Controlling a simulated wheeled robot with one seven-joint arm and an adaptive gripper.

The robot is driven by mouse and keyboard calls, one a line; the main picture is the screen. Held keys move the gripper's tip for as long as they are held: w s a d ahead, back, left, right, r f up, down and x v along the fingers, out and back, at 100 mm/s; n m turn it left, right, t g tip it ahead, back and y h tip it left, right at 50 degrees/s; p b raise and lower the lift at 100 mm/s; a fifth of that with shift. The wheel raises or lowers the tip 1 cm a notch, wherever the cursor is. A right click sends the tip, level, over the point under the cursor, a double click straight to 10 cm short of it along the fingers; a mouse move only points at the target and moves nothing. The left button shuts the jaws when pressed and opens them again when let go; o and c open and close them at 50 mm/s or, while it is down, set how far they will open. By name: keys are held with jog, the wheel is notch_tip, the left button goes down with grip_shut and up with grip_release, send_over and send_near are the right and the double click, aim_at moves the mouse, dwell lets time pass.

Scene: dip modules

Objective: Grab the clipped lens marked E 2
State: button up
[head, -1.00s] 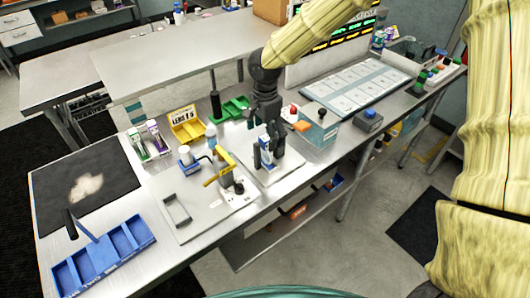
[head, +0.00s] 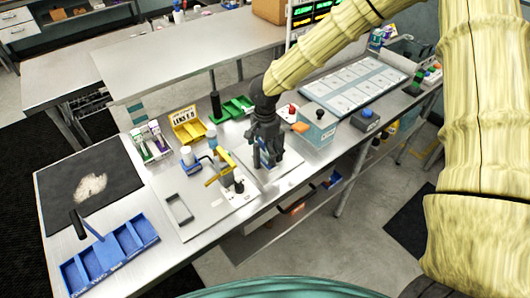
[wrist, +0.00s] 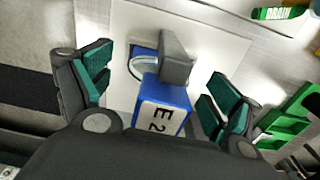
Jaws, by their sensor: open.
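The clipped lens marked E 2 is a blue block with a white label (wrist: 160,115), a grey clip on top and a clear round lens edge beside it. It stands on a pale plate (wrist: 124,100) in the wrist view. My gripper (wrist: 163,88) is open, with one green-padded finger on each side of the block and a gap on both sides. In the head view my gripper (head: 265,158) is low over the plate and hides most of the lens; only a bit of blue shows between the fingers.
A yellow lens sign (head: 187,125) and a green tray (head: 236,106) stand behind. A yellow-handled fixture (head: 220,168) is close on the left. A grey-blue box with an orange part (head: 316,124) is close on the right. A blue divided tray (head: 110,258) lies front left.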

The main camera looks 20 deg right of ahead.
jog(key=shift+f, duration=0.15)
jog(key=c, duration=1.1)
